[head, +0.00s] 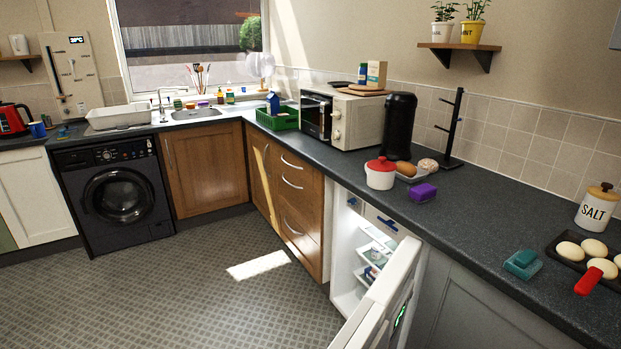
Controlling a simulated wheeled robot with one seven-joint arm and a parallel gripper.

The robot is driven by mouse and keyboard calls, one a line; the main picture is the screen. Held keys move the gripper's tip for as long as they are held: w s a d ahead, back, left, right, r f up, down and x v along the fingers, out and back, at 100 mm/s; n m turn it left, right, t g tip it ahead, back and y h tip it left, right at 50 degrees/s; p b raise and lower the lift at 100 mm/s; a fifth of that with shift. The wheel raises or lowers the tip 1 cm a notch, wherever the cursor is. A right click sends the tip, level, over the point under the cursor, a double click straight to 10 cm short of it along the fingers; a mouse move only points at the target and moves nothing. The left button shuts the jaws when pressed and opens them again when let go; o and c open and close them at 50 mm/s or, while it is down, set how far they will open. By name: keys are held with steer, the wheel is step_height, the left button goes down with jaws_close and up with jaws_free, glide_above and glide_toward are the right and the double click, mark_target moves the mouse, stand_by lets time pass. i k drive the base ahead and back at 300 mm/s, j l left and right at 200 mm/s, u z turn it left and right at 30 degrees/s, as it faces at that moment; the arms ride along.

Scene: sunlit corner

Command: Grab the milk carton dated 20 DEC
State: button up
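No date reading 20 DEC is legible in the head view, so I cannot tell which item is that milk carton. A small fridge (346,245) under the counter stands with its door (388,297) swung open toward me. White and blue items (374,250) show on its lit shelves, partly hidden by the door and too small to identify. A blue carton-shaped item with a pale top (273,103) stands in a green crate (279,121) on the counter. My gripper is not in view.
The open fridge door juts into the floor space at bottom centre. The patterned floor (190,290) at left is clear. On the counter (465,215) stand a microwave (357,121), a black appliance (400,125), a red-lidded pot (380,178) and a salt jar (597,210).

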mark_target(273, 105)
steer(key=j+u, duration=0.15)
steer(key=j, duration=0.15)
steer(key=i+j+u, duration=0.15)
steer(key=j, duration=0.15)
steer(key=i+j+u, duration=0.15)
steer(key=j, duration=0.15)
steer(key=i+j+u, duration=0.5)
steer(key=i+j, duration=0.2)
steer(key=i+j+u, duration=0.5)
steer(key=i, duration=0.35)
steer(key=i+z, duration=0.35)
steer(key=i, duration=0.25)
steer(key=i+z, duration=0.35)
steer(key=i, duration=0.2)
steer(key=i+j+z, duration=0.3)
steer(key=i, duration=0.3)
